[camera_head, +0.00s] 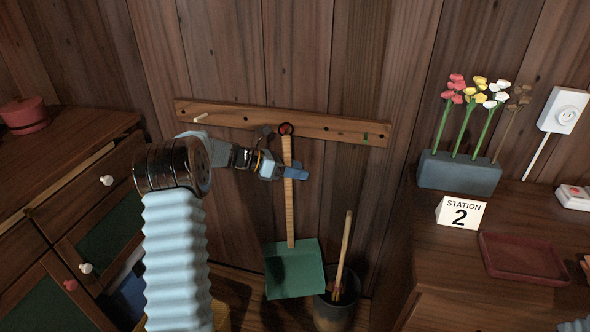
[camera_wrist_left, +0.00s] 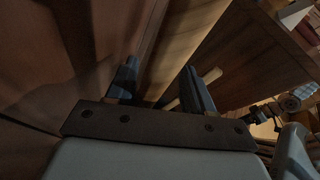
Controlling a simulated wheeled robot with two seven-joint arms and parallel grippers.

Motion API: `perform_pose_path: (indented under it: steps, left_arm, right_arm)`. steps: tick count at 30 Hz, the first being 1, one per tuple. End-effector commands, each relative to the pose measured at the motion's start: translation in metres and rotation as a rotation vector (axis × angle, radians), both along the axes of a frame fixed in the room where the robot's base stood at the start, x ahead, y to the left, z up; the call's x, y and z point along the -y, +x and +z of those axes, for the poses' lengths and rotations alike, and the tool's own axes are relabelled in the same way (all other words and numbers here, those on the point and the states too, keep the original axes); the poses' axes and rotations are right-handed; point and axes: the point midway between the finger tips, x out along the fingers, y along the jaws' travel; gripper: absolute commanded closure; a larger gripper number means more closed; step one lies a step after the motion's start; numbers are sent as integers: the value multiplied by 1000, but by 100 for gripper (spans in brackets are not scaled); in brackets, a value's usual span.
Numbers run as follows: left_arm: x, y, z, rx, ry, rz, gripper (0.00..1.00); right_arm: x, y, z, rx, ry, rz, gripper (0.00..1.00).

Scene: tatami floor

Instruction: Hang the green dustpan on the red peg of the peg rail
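The green dustpan (camera_head: 294,270) hangs pan-down in front of the wall, its wooden handle (camera_head: 290,215) nearly upright. The dark ring at the handle's top appears around the red peg (camera_head: 286,129) of the wooden peg rail (camera_head: 235,117). Whether it rests on the peg is hard to tell. My left gripper (camera_head: 285,171) is at the upper handle, just below the rail, and overlaps it in the head view. In the left wrist view, its two fingers (camera_wrist_left: 162,88) stand apart with a gap between them.
A dark bin (camera_head: 337,312) with a wooden-handled tool stands right of the pan. A cabinet (camera_head: 60,200) is at the left. At the right, a counter holds a flower planter (camera_head: 458,174), a "STATION 2" sign (camera_head: 460,213) and a red tray (camera_head: 522,260).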

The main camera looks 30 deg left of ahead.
Motion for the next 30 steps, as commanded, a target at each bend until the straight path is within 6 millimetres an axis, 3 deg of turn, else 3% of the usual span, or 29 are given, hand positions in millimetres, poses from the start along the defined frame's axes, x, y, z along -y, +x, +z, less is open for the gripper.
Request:
perform_pose_path:
  steps: [11,24,30]
  left_arm:
    - [-10,-8,4,-1,1,1,49]
    - [-83,-65,41,1,2,4,49]
    - [-99,-78,50,0,2,2,49]
  right_arm:
    - [0,0,-2,0,0,0,57]
    - [0,0,-9,0,-1,-1,57]
    - [0,0,-9,0,-1,-1,57]
